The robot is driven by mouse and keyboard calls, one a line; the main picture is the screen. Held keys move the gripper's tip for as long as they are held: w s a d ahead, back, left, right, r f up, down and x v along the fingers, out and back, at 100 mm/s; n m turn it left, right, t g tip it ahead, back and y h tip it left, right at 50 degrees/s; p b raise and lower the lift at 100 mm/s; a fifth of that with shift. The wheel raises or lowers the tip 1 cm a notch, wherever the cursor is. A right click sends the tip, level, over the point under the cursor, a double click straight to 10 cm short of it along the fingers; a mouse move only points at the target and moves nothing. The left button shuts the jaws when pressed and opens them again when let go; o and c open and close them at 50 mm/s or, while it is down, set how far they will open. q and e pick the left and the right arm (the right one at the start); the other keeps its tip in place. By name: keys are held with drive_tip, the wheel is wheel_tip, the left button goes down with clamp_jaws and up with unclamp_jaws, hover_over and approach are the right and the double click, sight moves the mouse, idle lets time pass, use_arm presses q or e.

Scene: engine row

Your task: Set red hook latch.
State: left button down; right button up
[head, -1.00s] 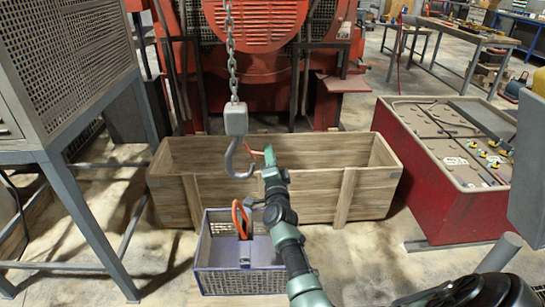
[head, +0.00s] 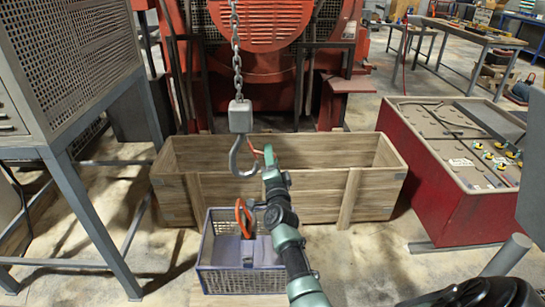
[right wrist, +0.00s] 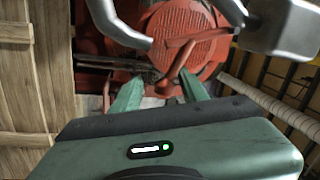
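A grey hook (head: 240,165) hangs from a chain below a grey block. Its small red latch (head: 256,151) sticks out to the right from the hook's opening. My right gripper (head: 268,152) is just right of the hook, by the latch's outer end. In the right wrist view the red latch (right wrist: 181,62) slants down from the curved grey hook (right wrist: 122,22). Its lower end is between or just beyond the two green fingertips (right wrist: 160,92), which are apart. I cannot tell whether they touch it. My left gripper is not in view.
A long wooden crate (head: 350,190) stands behind my right arm. A blue mesh basket (head: 225,283) with an orange-handled item (head: 240,215) is in front of it. A red cabinet (head: 455,205) is at right, a grey mesh-sided frame (head: 65,70) at left, red machinery (head: 262,60) behind.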

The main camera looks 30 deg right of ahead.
drive_tip(key=shift+r, duration=0.1)
drive_tip(key=v, duration=0.8)
drive_tip(key=shift+w, duration=0.1)
idle(0.3)
drive_tip(key=s+a+f+n+g+y+p, duration=0.1)
drive_tip(key=a+f+n+y, duration=0.3)
drive_tip(key=f, duration=0.6)
drive_tip(key=s+a+f+n+g+y, duration=0.2)
drive_tip(key=a+f+n, duration=0.25)
drive_tip(key=f, duration=0.45)
drive_tip(key=s+a+f+n+g+y, duration=0.1)
drive_tip(key=s+a+f+n+g, duration=0.15)
drive_tip(key=s+f, duration=0.4)
drive_tip(key=s+a+f+n+g+y, duration=0.1)
drive_tip(key=s+a+f+n, duration=0.2)
drive_tip(key=f, duration=0.6)
drive_tip(key=s+a+f+n+g+y+p, duration=0.1)
drive_tip(key=s+a+f+n+g, duration=0.15)
drive_tip(key=s+f, duration=0.65)
drive_tip(key=s+a+f+n+g+p, duration=0.1)
drive_tip(key=s+f+n+g, duration=0.3)
drive_tip(key=s, duration=0.8)
drive_tip(key=s+d+f+n+g, duration=0.1)
drive_tip(key=s+f+g, duration=0.1)
drive_tip(key=s, duration=0.8)
drive_tip(key=s+d+f+g, duration=0.1)
drive_tip(key=s+f, duration=0.3)
drive_tip(key=s, duration=0.6)
drive_tip(key=shift+s+n+g, duration=0.35)
drive_tip(key=shift+s+g, duration=0.05)
